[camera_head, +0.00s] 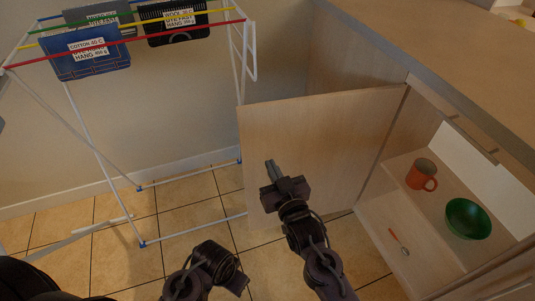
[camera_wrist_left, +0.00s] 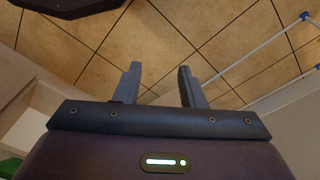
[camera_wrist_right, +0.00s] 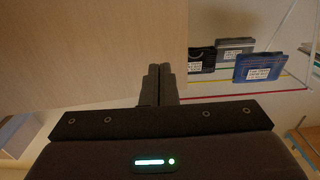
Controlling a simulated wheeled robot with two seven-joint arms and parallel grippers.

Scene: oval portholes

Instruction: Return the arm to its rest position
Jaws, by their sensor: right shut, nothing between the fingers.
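My right gripper (camera_head: 270,164) is shut and empty, held in front of the open wooden cabinet door (camera_head: 315,135). In the right wrist view its two fingers (camera_wrist_right: 160,72) are together, with the door panel filling the upper left. My left arm shows low in the head view, with its gripper not clearly visible there. In the left wrist view the left gripper (camera_wrist_left: 159,70) has its fingers apart with nothing between them, over the tiled floor.
The open cabinet holds an orange mug (camera_head: 420,175), a green bowl (camera_head: 467,218) and a red-handled utensil (camera_head: 397,240). A drying rack (camera_head: 160,183) with labelled cloths (camera_head: 87,60) stands at left. A counter (camera_head: 450,45) is at upper right.

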